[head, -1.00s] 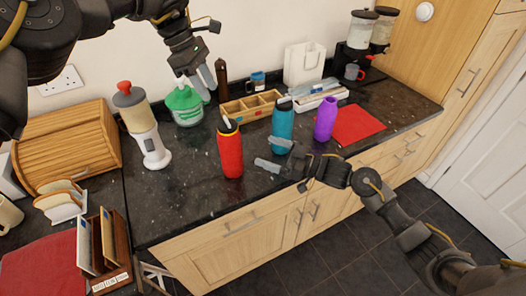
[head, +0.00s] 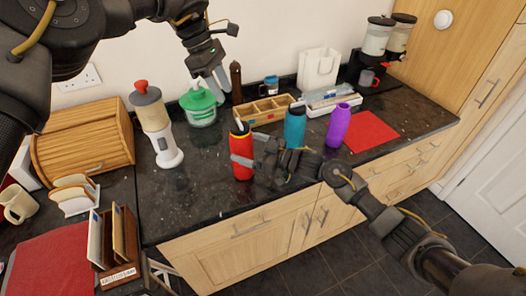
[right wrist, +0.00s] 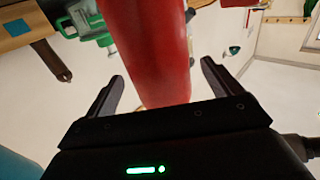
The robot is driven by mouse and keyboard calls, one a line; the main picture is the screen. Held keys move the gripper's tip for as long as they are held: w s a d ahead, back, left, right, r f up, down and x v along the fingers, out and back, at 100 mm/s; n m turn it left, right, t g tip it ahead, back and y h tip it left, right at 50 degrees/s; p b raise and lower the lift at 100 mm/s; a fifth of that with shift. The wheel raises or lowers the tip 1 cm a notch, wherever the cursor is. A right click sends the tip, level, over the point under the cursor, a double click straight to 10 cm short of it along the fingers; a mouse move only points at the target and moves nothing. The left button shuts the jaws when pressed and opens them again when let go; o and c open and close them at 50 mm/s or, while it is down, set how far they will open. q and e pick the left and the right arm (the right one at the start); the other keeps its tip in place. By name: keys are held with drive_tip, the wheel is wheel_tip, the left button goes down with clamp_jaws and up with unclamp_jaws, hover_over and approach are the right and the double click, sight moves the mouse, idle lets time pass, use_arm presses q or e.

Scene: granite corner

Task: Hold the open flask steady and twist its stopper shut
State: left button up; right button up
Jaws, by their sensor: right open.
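A red flask (head: 242,160) stands on the dark counter, with a dark top (head: 239,127) that has a pale part on it. I cannot tell whether the top is a loose stopper. My right gripper (head: 246,149) is open at the red flask, one finger on its near side. In the right wrist view the red body (right wrist: 165,50) rises between the two spread fingers, and its top is out of frame. My left gripper (head: 217,82) is higher, by the green-lidded jar (head: 200,108) behind the red flask. Its fingers look apart and empty.
A teal flask (head: 294,128) and a purple flask (head: 339,126) stand to the right, close to my right arm. A wooden divided box (head: 264,110) lies behind. A white dispenser (head: 158,130) stands left. A red mat (head: 370,131) lies right.

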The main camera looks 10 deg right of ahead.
drive_tip(key=shift+x, duration=1.2)
drive_tip(key=shift+c, duration=0.2)
